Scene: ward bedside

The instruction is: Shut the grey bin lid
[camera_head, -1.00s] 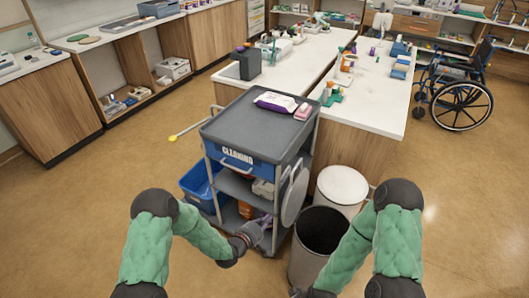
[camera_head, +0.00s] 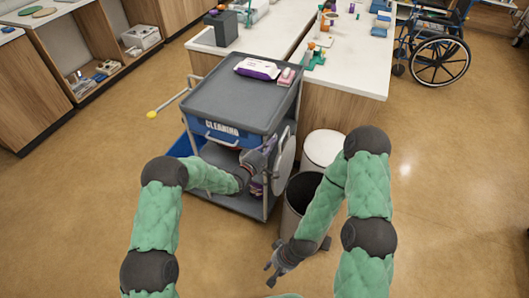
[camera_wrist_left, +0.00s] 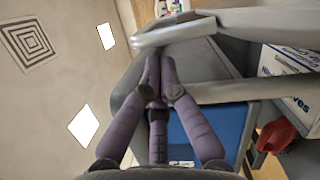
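The grey bin (camera_head: 298,195) stands open beside the cleaning cart, its dark inside showing. Its round grey lid (camera_head: 286,152) stands raised, nearly upright, at the cart's side. My left gripper (camera_head: 265,165) is between the cart and the lid, at the lid's cart-facing side. In the left wrist view its purple fingers (camera_wrist_left: 160,65) come together at their tips, with nothing seen between them. A pale slab edge (camera_wrist_left: 175,32), seemingly the lid's, is just beyond the tips; contact is unclear. My right gripper (camera_head: 276,270) is low in front of the bin, too small to read.
The cleaning cart (camera_head: 225,95) carries a wipes pack (camera_head: 257,68) and a pink item (camera_head: 287,76). A white-lidded bin (camera_head: 323,148) stands behind the grey bin. A counter (camera_head: 345,62) is behind.

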